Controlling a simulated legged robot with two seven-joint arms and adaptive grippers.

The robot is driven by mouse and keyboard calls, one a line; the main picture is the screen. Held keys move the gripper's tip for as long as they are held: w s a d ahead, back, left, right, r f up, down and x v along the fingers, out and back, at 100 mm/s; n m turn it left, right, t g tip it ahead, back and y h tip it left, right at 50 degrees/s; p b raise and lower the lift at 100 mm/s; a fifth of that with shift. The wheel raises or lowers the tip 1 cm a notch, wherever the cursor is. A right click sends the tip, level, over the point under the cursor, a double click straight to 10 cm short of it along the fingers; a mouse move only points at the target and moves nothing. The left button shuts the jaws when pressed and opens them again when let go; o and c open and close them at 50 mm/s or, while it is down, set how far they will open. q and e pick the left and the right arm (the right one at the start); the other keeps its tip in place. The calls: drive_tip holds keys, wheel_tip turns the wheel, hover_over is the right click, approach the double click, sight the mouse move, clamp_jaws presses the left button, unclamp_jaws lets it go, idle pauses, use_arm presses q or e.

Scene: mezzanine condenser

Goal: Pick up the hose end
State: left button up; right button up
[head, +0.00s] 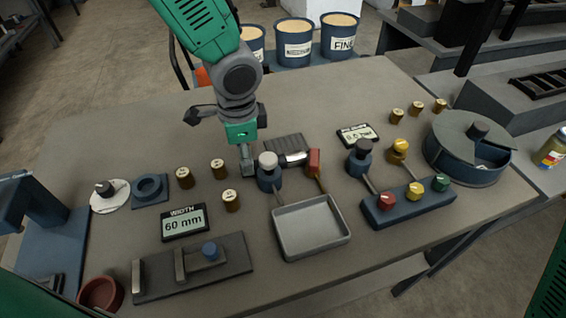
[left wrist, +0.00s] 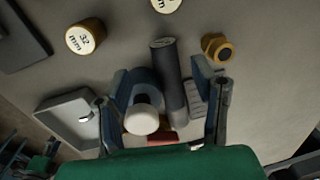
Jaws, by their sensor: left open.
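Nothing in view is plainly recognisable as the hose end. A dark grey cylinder (left wrist: 168,85) shows between the fingers in the left wrist view; I cannot tell whether it is a hose. My left gripper (head: 246,165) points down over the middle of the table, and in the left wrist view (left wrist: 163,105) its fingers are apart. No grip on the cylinder shows. A blue holder with a white cap (head: 268,162) stands close beside the gripper; the white cap also shows in the left wrist view (left wrist: 142,119). My right gripper is not in view.
A grey tray (head: 311,250) lies in front of the gripper. Several brass cylinders (head: 218,168) stand to its left. A blue block with coloured knobs (head: 412,207), a round blue container (head: 470,165) and a small sign (head: 358,135) are to the right. A width display (head: 185,222) stands front left.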

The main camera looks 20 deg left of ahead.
sight(241, 174)
use_arm(q)
drive_tip(key=a+f, duration=0.2)
drive_tip(key=f, duration=0.1)
drive_tip(key=shift+a, duration=0.25)
drive_tip(key=f, duration=0.2)
drive_tip(key=shift+w+d+f, duration=0.25)
drive_tip(key=shift+w+f, duration=0.05)
drive_tip(key=shift+f, duration=0.1)
drive_tip(key=shift+d+r, duration=0.15)
drive_tip(key=shift+d, duration=0.75)
drive_tip(key=shift+c, duration=0.3)
drive_tip(key=c, duration=0.7)
drive_tip(key=shift+a, duration=0.25)
clamp_jaws()
drive_tip(key=shift+s+a, duration=0.2)
drive_tip(key=shift+a, duration=0.5)
drive_tip(key=shift+d, duration=0.15)
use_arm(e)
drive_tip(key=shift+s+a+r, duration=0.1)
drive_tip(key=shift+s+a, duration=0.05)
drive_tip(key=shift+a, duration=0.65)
